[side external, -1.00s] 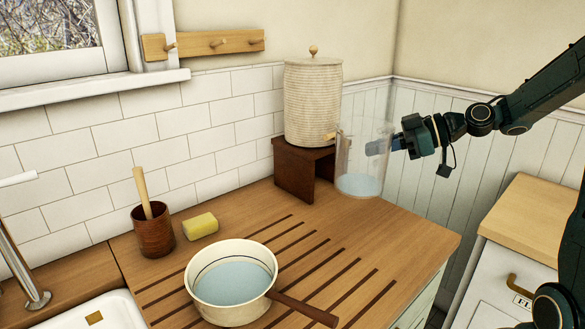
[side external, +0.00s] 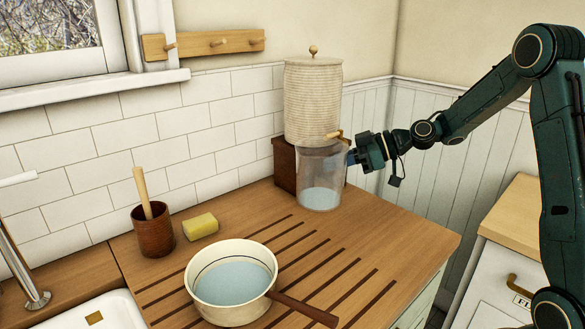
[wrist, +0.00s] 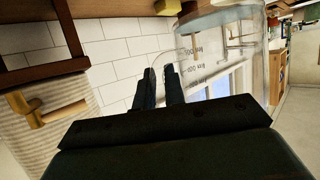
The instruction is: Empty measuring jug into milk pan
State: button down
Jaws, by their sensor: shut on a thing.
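The clear measuring jug (side external: 321,170) is upright in front of the wooden stand, with a shallow layer of pale blue liquid at its bottom. I cannot tell whether its base touches the counter. My gripper (side external: 352,157) is shut on its right side, apparently at the handle. The wrist view shows my fingers (wrist: 158,88) beside the jug's marked, transparent wall (wrist: 215,65). The cream milk pan (side external: 205,290) stands on the counter in the foreground, well left of the jug. It holds pale blue liquid, and its brown handle points right and towards the camera.
A ribbed crock (side external: 313,100) with a wooden tap (side external: 336,134) sits on the dark stand (side external: 284,165), close behind the jug. A yellow sponge (side external: 200,226) and a brown pot (side external: 153,232) with a wooden utensil stand behind the pan. Grooved counter (side external: 300,250) lies clear between jug and pan.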

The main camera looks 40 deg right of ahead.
jog(key=w+a+f+n+g+y, duration=0.1)
jog(key=w+a+f, duration=0.5)
jog(key=w+f, duration=0.1)
jog(key=shift+a+f+n, duration=0.3)
jog(key=shift+a+f, duration=0.05)
jog(key=shift+a, duration=0.05)
jog(key=shift+r, duration=0.1)
jog(key=shift+s+a+r+n+t+h, duration=0.5)
jog(key=shift+a+r+n+h, duration=1.65)
jog(key=shift+r, duration=2.3)
jog(key=shift+s+a+r+n+t+h, duration=0.2)
jog(key=shift+s+a+r+n+h, duration=0.9)
jog(key=shift+a+r+h, duration=2.55)
jog(key=s+a+r+n+t+h, duration=0.1)
jog(key=a+r+n+h, duration=0.1)
jog(key=a, duration=0.3)
jog(key=s+a+r+n+t+h, duration=0.2)
jog(key=a+r+n, duration=0.1)
jog(key=a, duration=0.3)
jog(key=shift+a+r+n, duration=0.3)
jog(key=shift+r+n, duration=0.05)
